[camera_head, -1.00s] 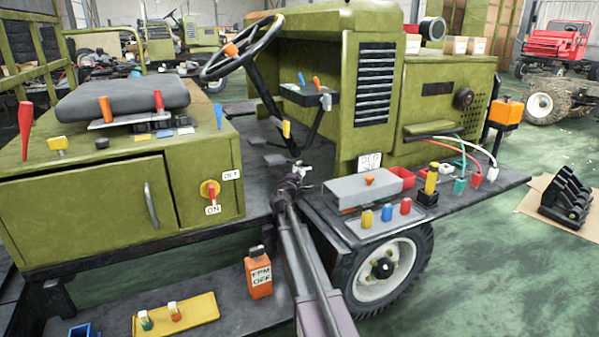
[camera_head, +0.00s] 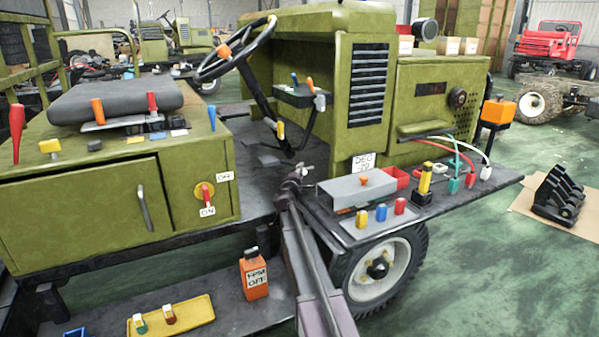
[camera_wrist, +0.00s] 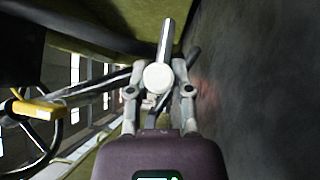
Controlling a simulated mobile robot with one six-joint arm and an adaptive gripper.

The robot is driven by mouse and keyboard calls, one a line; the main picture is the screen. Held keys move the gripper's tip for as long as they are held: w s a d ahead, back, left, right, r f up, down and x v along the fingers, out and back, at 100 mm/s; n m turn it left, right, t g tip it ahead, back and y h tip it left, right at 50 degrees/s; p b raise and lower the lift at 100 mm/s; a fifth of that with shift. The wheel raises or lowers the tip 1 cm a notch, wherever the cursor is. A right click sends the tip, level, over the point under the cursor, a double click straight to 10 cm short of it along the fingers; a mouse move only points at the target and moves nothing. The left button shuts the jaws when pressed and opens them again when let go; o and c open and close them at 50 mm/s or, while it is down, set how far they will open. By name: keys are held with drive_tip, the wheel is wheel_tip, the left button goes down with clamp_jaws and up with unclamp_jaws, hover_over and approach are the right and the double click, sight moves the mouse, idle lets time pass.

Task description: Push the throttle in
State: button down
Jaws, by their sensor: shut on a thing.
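A pale round knob (camera_wrist: 158,77) with a grey metal rod (camera_wrist: 166,38) sits between my fingers in the wrist view. It appears to be the throttle, though no label shows on it. My gripper (camera_wrist: 160,90) is shut on the knob, with one finger on each side. In the head view my gripper (camera_head: 301,172) is low beside the vehicle's floor, below the steering column and left of the grey box. A small silvery part shows at its tip there. How far the rod reaches into its mount is hidden.
The steering wheel (camera_head: 237,50) and a lever console (camera_head: 303,96) stand above and behind my gripper. A grey box (camera_head: 345,190) on the side shelf is close on the right. An orange bottle (camera_head: 254,275) stands on the lower step.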

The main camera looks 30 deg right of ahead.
drive_tip(key=c, duration=0.5)
unclamp_jaws()
drive_tip(key=shift+c, duration=0.2)
drive_tip(key=shift+a, duration=0.25)
drive_tip(key=shift+a, duration=0.9)
drive_tip(key=b+v, duration=0.2)
drive_tip(key=v, duration=1.3)
drive_tip(key=s+a+r+m+g+y+p, duration=0.1)
drive_tip(key=s+a+m+g+y+p, duration=0.1)
drive_tip(key=s+m+g+p, duration=0.3)
drive_tip(key=s+a+r+m+g+y+p, duration=0.2)
drive_tip(key=s+a+m+g+y+p, duration=0.1)
drive_tip(key=s+p, duration=0.6)
drive_tip(key=m+g+p, duration=0.1)
drive_tip(key=p, duration=0.3)
drive_tip(key=shift+s+m+g+p, duration=0.4)
